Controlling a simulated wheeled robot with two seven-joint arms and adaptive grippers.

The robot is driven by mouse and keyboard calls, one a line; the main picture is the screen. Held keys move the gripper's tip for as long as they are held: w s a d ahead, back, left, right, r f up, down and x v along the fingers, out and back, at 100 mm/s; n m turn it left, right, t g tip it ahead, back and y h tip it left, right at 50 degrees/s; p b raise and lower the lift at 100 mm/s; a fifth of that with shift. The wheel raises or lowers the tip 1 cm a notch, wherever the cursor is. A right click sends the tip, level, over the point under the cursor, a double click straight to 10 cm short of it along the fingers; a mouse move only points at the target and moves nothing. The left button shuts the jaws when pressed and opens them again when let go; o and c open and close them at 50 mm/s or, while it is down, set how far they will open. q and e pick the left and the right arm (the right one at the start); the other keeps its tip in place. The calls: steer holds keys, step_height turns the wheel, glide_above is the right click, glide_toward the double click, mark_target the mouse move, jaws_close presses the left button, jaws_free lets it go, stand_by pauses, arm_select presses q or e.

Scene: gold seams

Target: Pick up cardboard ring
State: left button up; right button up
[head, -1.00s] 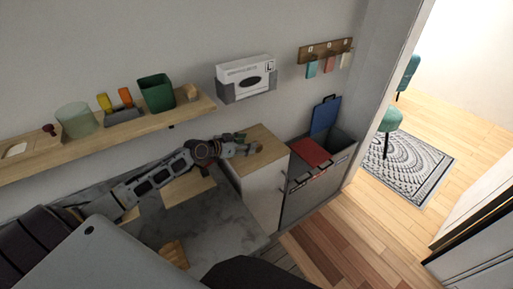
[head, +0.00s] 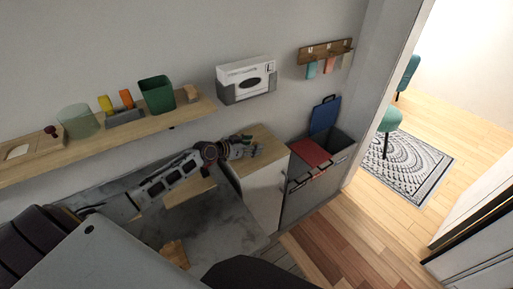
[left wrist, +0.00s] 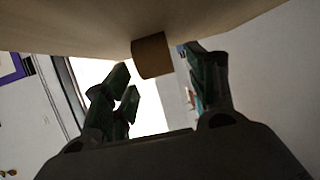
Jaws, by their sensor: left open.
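The cardboard ring (left wrist: 152,55) is a short brown tube, seen in the left wrist view against the pale wooden top, ahead of my left gripper (left wrist: 162,72). The ring lies between the lines of the two open fingers, a little beyond the tips, and no finger is seen touching it. In the head view my left gripper (head: 252,145) is low over the wooden top of the white cabinet (head: 259,133). I cannot make out the ring there; the gripper seems to cover it. My right gripper is not in view.
A grey bin (head: 335,145) with red and blue lids stands right of the cabinet. A tissue box (head: 247,77) hangs on the wall. The grey counter (head: 225,225) is mostly bare.

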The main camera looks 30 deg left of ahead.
arm_select(q)
steer(key=shift+x, duration=1.3)
steer(key=shift+d, duration=0.1)
steer(key=c, duration=0.8)
